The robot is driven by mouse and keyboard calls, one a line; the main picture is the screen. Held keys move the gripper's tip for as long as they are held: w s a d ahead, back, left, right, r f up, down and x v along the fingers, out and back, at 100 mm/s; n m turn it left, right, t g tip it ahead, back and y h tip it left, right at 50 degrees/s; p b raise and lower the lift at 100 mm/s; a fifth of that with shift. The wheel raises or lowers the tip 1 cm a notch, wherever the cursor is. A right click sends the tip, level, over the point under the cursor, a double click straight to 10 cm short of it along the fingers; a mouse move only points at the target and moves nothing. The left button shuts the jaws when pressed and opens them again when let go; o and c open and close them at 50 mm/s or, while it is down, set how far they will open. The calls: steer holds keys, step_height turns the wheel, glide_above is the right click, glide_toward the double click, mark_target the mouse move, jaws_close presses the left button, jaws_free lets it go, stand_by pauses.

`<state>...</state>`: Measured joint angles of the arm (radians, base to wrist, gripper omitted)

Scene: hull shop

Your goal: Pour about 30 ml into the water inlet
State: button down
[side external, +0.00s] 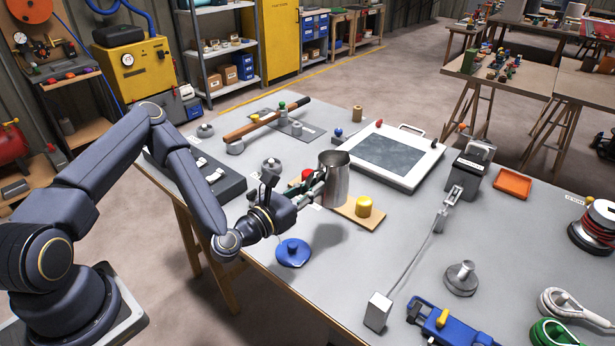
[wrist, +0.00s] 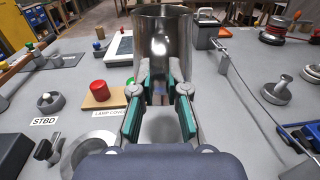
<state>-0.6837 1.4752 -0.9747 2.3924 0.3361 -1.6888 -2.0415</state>
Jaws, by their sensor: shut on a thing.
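My gripper (side external: 316,190) is shut on a metal jug (side external: 336,182), with no handle or spout clear to me. In the wrist view the jug (wrist: 163,40) stands upright between the green-padded fingers (wrist: 160,92). Its shadow lies on the bench below, so it is held above the surface. I cannot see what is inside it. No water inlet is clearly marked. A dark grey box (side external: 466,182) with a raised light-grey part at its back stands to the jug's right, apart from it; I cannot tell if this is the inlet.
A wooden board (side external: 345,212) with a yellow knob (side external: 363,206) lies close beside the jug. Behind is a white-framed panel (side external: 382,155). A blue round lid (side external: 292,252) is in front. An orange tray (side external: 512,183) lies farther right.

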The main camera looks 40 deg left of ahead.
mark_target(344, 182)
steer(key=w+d+h, duration=0.1)
steer(key=w, duration=0.2)
steer(key=w+d+f+m+h, duration=0.1)
steer(key=w, duration=0.1)
steer(key=w+d+f+m+h, duration=0.1)
steer(key=w, duration=0.2)
steer(key=shift+w+f+g+h, duration=0.1)
steer(key=shift+w+g+h, duration=0.2)
steer(key=shift+w+h, duration=0.1)
steer(key=w+d+r+m+g+h, duration=0.2)
steer(key=w+d+m+h, duration=0.15)
steer(key=w+h, duration=0.2)
steer(key=s+a+f+m+g+h, duration=0.3)
steer(key=s+a+f+g, duration=0.15)
steer(key=a, duration=0.45)
steer(key=s+a+f+m+g+h, duration=0.35)
steer(key=s+a, duration=0.25)
steer(key=a, duration=0.2)
steer(key=s+a+n+t+y, duration=0.1)
steer(key=s+a+t, duration=0.1)
steer(key=s+a, duration=0.4)
steer(key=s+a+r+n+t+y, duration=0.1)
steer(key=s+a+t+y, duration=0.1)
steer(key=s+a, duration=0.4)
steer(key=a, duration=0.4)
steer(key=shift+a+r+n, duration=0.15)
steer(key=shift+r+n, duration=0.15)
steer(key=shift+n, duration=0.1)
